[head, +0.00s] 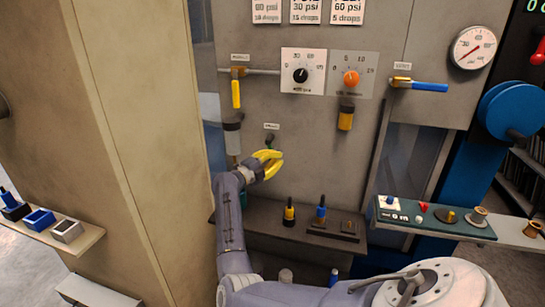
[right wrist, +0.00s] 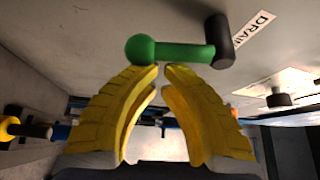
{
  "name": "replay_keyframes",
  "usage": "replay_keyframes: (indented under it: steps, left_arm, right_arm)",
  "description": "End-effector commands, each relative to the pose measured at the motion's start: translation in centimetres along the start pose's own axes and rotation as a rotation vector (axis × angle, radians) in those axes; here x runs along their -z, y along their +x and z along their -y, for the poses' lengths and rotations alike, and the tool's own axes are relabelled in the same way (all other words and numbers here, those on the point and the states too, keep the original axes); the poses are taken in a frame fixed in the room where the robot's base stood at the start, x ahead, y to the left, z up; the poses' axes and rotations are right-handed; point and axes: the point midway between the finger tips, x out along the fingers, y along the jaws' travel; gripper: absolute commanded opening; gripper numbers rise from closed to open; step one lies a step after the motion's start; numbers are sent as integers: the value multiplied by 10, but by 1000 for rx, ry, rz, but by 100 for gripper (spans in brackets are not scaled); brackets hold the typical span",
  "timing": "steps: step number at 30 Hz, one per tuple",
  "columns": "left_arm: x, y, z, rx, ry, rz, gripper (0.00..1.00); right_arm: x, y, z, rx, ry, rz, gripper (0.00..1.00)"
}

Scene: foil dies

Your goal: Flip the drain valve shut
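The drain valve is a green lever (right wrist: 185,51) with a round green ball at its left end and a dark cylinder at its right end, beside a partly hidden DRAIN label. In the head view the small valve (head: 268,141) sits on the grey panel below a white label. My right gripper (head: 281,157) has yellow fingers just below the valve. In the right wrist view its fingertips (right wrist: 161,68) come nearly together right by the lever, with nothing between them. I cannot tell whether they touch it. My left gripper is not in view.
A yellow-handled valve (head: 236,94) and a clear-bowled filter (head: 232,135) hang left above my gripper. A blue-handled valve (head: 428,87), dials and a gauge (head: 473,48) are to the right. A shelf (head: 265,219) with small tools is below. A tan column (head: 130,100) stands left.

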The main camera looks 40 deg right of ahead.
Motion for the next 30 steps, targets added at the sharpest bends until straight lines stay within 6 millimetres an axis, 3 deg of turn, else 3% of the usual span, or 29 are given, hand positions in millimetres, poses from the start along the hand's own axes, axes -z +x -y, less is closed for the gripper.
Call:
replay_keyframes:
  steps: [12, 30]
  left_arm:
    - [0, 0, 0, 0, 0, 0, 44]
    - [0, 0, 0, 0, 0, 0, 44]
  right_arm:
    - [-6, -2, -5, -88, 148, -4, 0]
    - [-8, -3, -5, -100, 169, -4, 0]
